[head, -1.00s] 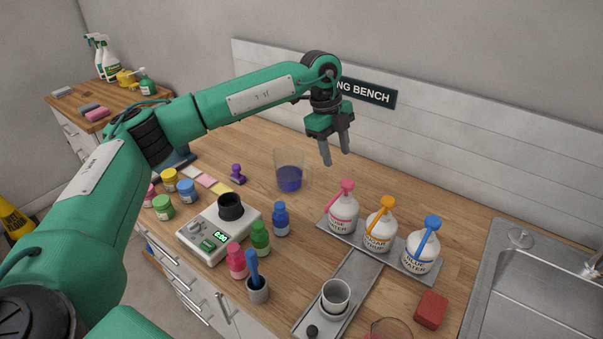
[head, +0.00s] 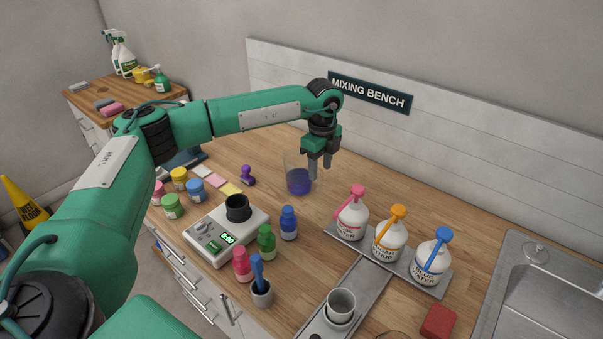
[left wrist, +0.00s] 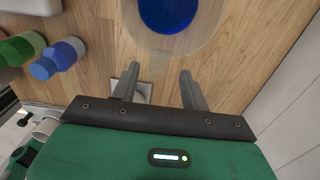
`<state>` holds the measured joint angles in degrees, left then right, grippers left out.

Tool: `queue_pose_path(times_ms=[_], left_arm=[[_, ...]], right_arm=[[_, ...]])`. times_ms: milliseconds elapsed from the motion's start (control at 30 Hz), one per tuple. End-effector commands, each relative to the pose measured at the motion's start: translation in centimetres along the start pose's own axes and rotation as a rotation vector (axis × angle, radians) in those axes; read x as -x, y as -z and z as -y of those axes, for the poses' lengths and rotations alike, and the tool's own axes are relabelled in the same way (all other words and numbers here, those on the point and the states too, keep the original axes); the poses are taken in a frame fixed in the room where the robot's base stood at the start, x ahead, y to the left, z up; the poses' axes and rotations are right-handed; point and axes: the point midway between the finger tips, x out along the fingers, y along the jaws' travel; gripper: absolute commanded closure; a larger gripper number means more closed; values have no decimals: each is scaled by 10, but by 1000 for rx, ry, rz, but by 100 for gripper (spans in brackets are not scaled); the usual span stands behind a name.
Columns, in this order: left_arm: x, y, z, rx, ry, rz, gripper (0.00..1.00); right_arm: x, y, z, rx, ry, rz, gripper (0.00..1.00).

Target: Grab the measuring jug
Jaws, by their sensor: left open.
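The measuring jug (head: 299,181) is a clear vessel with blue liquid in it, standing on the wooden bench near the back wall. In the left wrist view the jug (left wrist: 170,12) is at the top edge, cut off, with blue liquid inside a clear rim. My left gripper (head: 320,170) is open, fingers pointing down, just right of the jug and partly in front of its upper edge. My right gripper is not in view.
A blue bottle (head: 288,223) and a purple stamp-like object (head: 247,175) stand near the jug. A scale (head: 225,234) is nearer the front. A grey tray (head: 340,232) with three labelled bottles lies to the right, before a sink (head: 520,285).

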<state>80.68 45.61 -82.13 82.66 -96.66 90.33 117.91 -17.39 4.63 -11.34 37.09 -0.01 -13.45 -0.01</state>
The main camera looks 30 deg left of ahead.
Motion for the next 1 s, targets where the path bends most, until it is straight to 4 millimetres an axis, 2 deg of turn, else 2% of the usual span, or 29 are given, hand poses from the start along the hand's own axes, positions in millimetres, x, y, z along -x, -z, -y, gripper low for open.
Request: queue_pose_path(times_ms=[100,233,533,767,1000], left_arm=[[-16,3,-4,-1,-4,0,55],[-33,3,-3,0,-3,-1,55],[-39,3,-3,0,0,-1,55],[-39,3,-3,0,0,-1,100],[-38,3,-2,0,1,-1,100]], right_arm=[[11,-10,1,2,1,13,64],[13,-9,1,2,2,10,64],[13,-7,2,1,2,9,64],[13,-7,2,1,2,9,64],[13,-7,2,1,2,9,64]])
